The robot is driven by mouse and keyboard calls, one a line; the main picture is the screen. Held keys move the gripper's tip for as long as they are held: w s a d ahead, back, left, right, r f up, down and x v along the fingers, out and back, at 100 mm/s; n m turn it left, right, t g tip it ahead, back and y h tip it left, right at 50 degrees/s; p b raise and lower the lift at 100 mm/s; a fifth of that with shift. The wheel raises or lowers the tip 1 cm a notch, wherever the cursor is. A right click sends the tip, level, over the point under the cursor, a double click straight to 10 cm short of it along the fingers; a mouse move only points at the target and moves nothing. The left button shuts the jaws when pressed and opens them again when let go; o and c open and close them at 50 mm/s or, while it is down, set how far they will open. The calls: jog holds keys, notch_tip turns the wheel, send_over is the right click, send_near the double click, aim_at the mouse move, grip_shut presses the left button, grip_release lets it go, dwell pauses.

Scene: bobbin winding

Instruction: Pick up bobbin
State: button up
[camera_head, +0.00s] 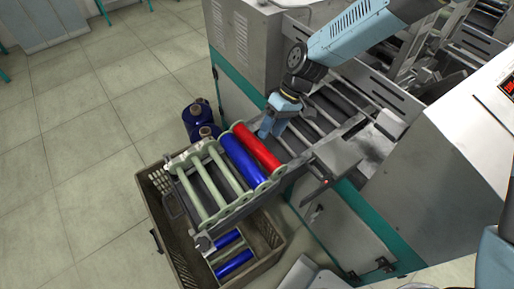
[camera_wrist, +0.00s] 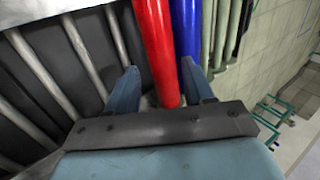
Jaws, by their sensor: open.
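A red bobbin (camera_head: 257,148) lies at the machine end of a rack, and a blue bobbin (camera_head: 239,160) lies beside it. My gripper (camera_head: 268,133) is open just above and beside the red bobbin's upper end, on the machine side. In the wrist view the red bobbin (camera_wrist: 154,40) runs between the two fingers of my gripper (camera_wrist: 159,67), with the blue bobbin (camera_wrist: 187,30) near the right finger. I cannot tell whether a finger touches either one. Several pale green, empty bobbins (camera_head: 212,178) fill the rest of the rack.
A brown crate (camera_head: 273,238) stands below the rack with blue bobbins (camera_head: 234,263) inside. Blue spools (camera_head: 200,118) stand on the floor behind the rack. The grey machine (camera_head: 432,165) is to the right. Tiled floor (camera_head: 90,150) at left is clear.

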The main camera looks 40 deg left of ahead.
aim_at(264, 147)
jog(key=shift+d+x, duration=0.2)
jog(key=shift+x, duration=3.4)
jog(key=c, duration=0.8)
